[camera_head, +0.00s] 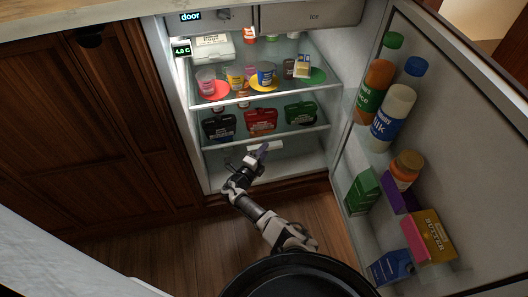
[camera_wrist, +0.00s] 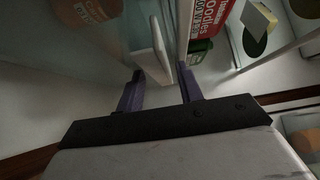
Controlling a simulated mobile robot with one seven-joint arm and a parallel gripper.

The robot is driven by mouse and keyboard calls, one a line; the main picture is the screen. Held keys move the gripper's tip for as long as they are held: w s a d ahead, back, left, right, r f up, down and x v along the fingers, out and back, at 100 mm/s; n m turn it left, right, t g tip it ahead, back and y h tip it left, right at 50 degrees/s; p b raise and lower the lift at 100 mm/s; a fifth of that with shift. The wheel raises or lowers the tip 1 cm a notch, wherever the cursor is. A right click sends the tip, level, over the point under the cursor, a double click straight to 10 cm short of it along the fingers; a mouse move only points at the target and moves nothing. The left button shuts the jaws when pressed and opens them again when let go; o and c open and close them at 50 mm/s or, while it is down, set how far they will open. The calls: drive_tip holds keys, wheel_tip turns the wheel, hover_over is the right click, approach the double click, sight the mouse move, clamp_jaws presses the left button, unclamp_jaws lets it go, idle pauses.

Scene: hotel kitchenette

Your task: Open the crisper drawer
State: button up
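The crisper drawer (camera_head: 300,158) is the pale bin at the bottom of the open fridge, below the lower shelf, and it looks shut. Its short white handle (camera_head: 276,145) is on the front. My gripper (camera_head: 262,150) is right at this handle, partly covering it in the head view. In the wrist view the two purple fingers of my gripper (camera_wrist: 163,82) stand apart. The white handle bar (camera_wrist: 159,45) shows between them or just ahead of their tips; I cannot tell whether they touch it.
The fridge door (camera_head: 450,120) stands open on the right, its racks full of bottles and cartons. Shelves above the drawer hold cups on coloured discs and several boxes, including a red box (camera_head: 261,122). A wooden cabinet (camera_head: 70,120) is on the left. The floor (camera_head: 150,248) is clear.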

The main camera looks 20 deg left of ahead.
clamp_jaws()
